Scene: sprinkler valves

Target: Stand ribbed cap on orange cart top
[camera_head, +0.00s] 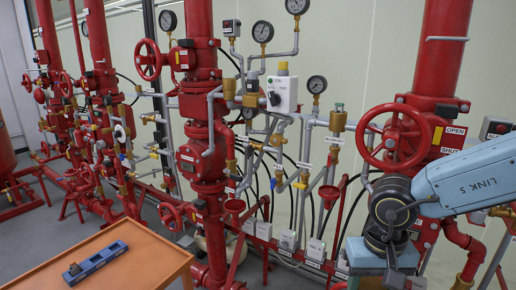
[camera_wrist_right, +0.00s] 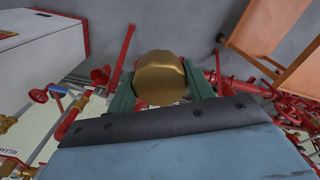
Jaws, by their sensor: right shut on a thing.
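A brass-coloured cap (camera_wrist_right: 161,80) with faceted sides shows in the right wrist view, between the two green fingers of my right gripper (camera_wrist_right: 160,88). The fingers are shut on its sides and it is clear of any surface I can see. I take it as the ribbed cap; its ribs are hard to make out. The orange cart top (camera_head: 140,262) is at the lower left of the head view, far to the left of my right arm. Part of an orange cart (camera_wrist_right: 297,68) also shows at the right of the wrist view. My left gripper is not in view.
A blue holder (camera_head: 97,263) with a small dark block (camera_head: 73,270) lies on the cart top; the surface around it is bare. Red pipes, a red handwheel (camera_head: 393,137), gauges and valves fill the space behind and beside my right arm. A white box (camera_wrist_right: 40,45) shows in the wrist view.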

